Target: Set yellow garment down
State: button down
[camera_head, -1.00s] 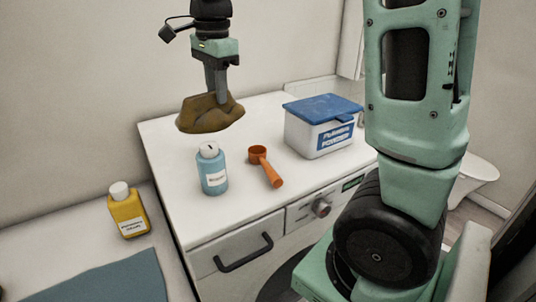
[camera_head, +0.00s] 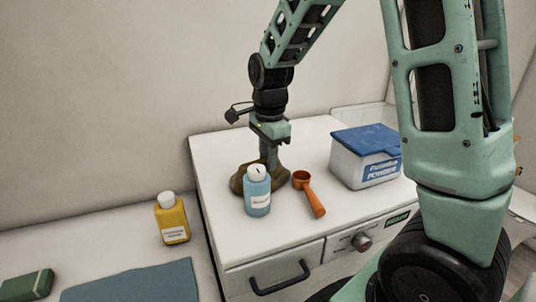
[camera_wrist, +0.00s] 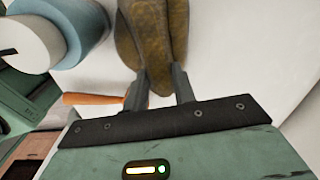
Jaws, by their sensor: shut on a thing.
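The yellow garment (camera_head: 240,181) is a brownish-yellow crumpled bundle at the white machine top, behind the blue bottle. In the wrist view the garment (camera_wrist: 158,35) sits between the two fingers. My gripper (camera_head: 268,165) points down and is shut on it. The garment appears to touch or nearly touch the white top (camera_head: 312,135); exact contact is hard to tell. The blue bottle hides part of it in the head view.
The blue bottle (camera_head: 257,192) with a white cap stands close to the garment. An orange scoop (camera_head: 314,199) lies right of it. A blue-lidded powder tub (camera_head: 365,160) stands further right. A yellow bottle (camera_head: 172,218), blue cloth (camera_head: 135,284) and green block (camera_head: 27,286) are on the left.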

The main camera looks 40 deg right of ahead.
jog(key=shift+f, duration=0.1)
jog(key=c, duration=1.1)
grip_release()
jog(key=shift+c, duration=0.2)
